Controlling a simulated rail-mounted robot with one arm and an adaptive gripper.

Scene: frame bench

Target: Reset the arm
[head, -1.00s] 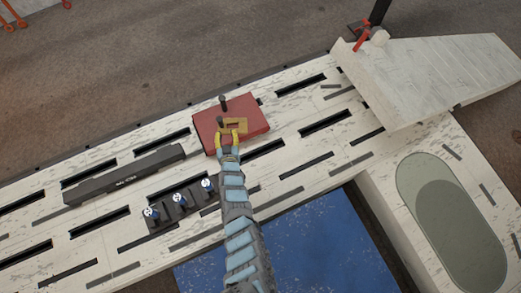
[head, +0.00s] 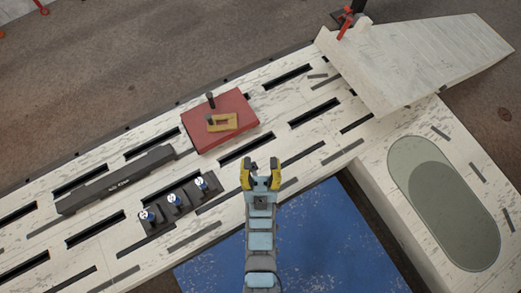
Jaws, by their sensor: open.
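My gripper (head: 261,167) has yellow fingers that stand apart with nothing between them. It is over the near part of the white slotted bench (head: 330,149), below and to the right of the red block (head: 232,106). A yellow piece with a rectangular opening (head: 230,122) lies on the red block. Two dark pegs stand up from the red block, one behind the yellow piece and one at its left end. My gripper is apart from all of these.
A dark bar (head: 118,179) lies on the bench at the left. A dark holder (head: 180,207) with several blue and white pieces is left of my gripper. A pale panel (head: 430,58) lies at the back right. A blue surface (head: 330,240) is in front.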

